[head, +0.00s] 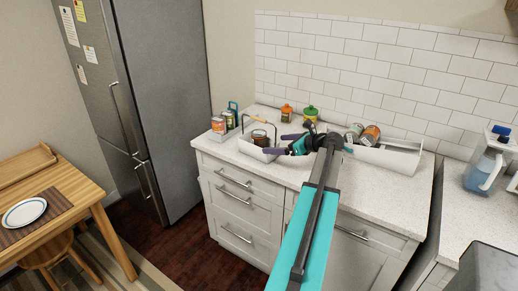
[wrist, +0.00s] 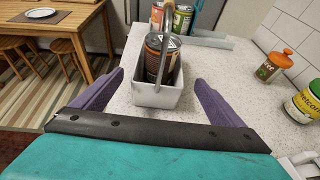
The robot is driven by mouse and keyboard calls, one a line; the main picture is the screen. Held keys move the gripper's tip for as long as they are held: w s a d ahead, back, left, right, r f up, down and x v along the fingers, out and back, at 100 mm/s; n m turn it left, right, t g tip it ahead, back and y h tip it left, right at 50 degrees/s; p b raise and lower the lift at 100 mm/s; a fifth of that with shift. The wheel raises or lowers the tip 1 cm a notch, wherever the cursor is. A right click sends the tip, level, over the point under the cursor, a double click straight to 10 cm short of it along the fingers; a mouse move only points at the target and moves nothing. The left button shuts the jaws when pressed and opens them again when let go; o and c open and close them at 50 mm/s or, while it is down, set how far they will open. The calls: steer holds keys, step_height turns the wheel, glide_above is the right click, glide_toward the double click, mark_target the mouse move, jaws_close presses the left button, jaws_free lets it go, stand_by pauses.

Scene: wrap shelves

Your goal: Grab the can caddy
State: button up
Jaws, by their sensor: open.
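A white can caddy (wrist: 158,97) with a tall handle stands upright on the counter, straight ahead of my gripper in the wrist view. A dark brown can (wrist: 154,63) sits in it. The caddy (head: 250,150) shows in the head view near the counter's left part, its handle arching above it. My gripper (wrist: 159,80) is open, its purple fingers apart to either side of the caddy's near end, with gaps between. In the head view, my gripper (head: 277,144) points left toward the caddy and partly hides its right end.
Behind the caddy, a second carrier (head: 218,132) holds several cans. Orange-lidded (head: 286,113) and green-lidded (head: 310,115) jars stand near the tiled wall. A white bin (head: 385,157) with cans lies right of my gripper. The fridge (head: 160,100) stands left; a blue pitcher (head: 485,165) stands far right.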

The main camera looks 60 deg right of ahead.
mark_target(265, 138)
steer(key=shift+p+x, duration=0.3)
steer(key=shift+x, duration=1.7)
steer(key=shift+a+p+x, duration=0.2)
steer(key=shift+p+x, duration=0.8)
steer(key=shift+x, duration=1.6)
steer(key=c, duration=1.4)
steer(key=shift+r, duration=0.25)
steer(key=shift+r+b, duration=0.7)
steer(key=shift+r, duration=0.85)
steer(key=s+a+b, duration=0.1)
steer(key=s+a, duration=0.2)
steer(key=s, duration=0.1)
steer(key=s+a+r+b, duration=0.1)
steer(key=s+a, duration=0.2)
steer(key=a, duration=0.1)
steer(key=s+a+b, duration=0.1)
steer(key=s+a, duration=0.2)
steer(key=s, duration=0.1)
steer(key=shift+s+a+r, duration=0.25)
steer(key=shift+s+a, duration=0.15)
